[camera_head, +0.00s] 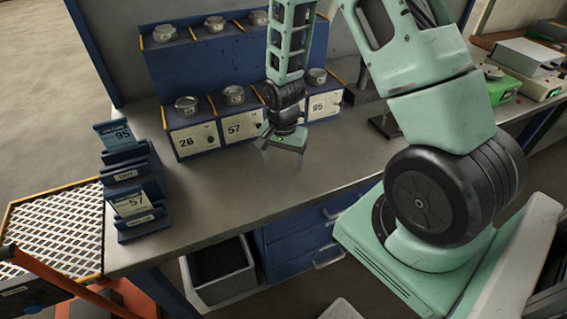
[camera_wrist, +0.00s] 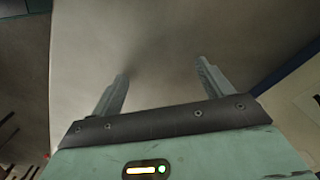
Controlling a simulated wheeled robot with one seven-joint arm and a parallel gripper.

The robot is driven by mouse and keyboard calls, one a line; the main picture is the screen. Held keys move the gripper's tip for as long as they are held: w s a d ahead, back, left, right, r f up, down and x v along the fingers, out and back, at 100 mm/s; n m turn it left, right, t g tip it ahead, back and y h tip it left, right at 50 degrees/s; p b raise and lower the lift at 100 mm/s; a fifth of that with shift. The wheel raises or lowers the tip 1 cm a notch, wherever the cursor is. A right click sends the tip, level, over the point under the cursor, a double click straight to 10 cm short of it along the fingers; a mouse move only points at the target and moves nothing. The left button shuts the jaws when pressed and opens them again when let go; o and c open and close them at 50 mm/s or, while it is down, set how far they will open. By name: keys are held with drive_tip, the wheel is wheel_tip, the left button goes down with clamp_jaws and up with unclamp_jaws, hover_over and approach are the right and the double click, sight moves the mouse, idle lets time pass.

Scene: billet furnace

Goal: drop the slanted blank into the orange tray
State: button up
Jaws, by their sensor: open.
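My gripper (camera_head: 284,154) hangs open and empty above the grey bench top, in front of the numbered rack. In the wrist view its two fingers (camera_wrist: 163,70) stand apart with only blurred bench surface between them. Several silver round metal pieces sit on the rack, among them one above label 28 (camera_head: 187,105) and one above label 57 (camera_head: 233,96). I cannot tell any of them as a slanted blank. A white mesh surface with an orange-yellow rim (camera_head: 52,189) lies at the left beside the bench; I cannot tell whether it is the orange tray.
The blue two-step rack (camera_head: 205,61) stands at the bench's back. A blue card holder (camera_head: 133,180) with cards 95 and 57 stands at the left end. A grey bin (camera_head: 222,286) is below. The bench top (camera_head: 230,185) between holder and gripper is clear.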

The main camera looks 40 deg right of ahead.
drive_tip(key=shift+r, duration=0.1)
drive_tip(key=c, duration=1.4)
